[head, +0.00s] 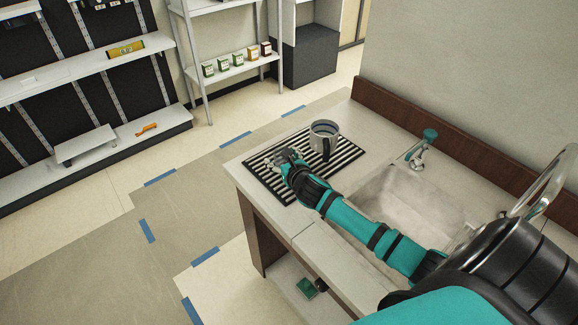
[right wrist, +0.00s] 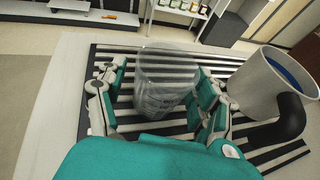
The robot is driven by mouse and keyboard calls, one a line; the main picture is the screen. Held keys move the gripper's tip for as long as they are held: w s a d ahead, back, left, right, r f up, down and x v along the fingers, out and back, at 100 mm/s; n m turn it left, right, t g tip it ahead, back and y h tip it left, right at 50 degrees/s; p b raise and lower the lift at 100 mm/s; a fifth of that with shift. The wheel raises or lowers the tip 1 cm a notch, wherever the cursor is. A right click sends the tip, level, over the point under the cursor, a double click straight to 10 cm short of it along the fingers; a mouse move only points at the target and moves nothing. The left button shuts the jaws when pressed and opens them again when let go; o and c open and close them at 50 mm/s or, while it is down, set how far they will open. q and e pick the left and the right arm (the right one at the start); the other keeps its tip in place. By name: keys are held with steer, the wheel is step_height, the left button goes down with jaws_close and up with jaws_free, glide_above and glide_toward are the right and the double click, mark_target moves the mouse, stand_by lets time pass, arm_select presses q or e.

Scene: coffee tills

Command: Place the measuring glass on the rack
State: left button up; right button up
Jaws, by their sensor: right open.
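The measuring glass (right wrist: 166,72) is clear and stands upright on the striped black-and-white rack (right wrist: 284,158) in the right wrist view. My right gripper (right wrist: 160,92) is open around it, one finger on each side; I cannot tell whether the fingers touch the glass. In the head view my right gripper (head: 287,158) is over the left part of the rack (head: 345,157), which lies on the counter left of the sink. The glass is hard to make out there. My left gripper is not in view.
A grey-white mug (head: 323,139) with dark handle and blue inside stands on the rack, right of the glass, close to my right finger in the wrist view. The sink basin (head: 400,203) and teal-topped tap (head: 425,145) are to the right. Shelves stand across the floor.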

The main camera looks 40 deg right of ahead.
steer(key=v, duration=1.1)
steer(key=shift+s, duration=0.3)
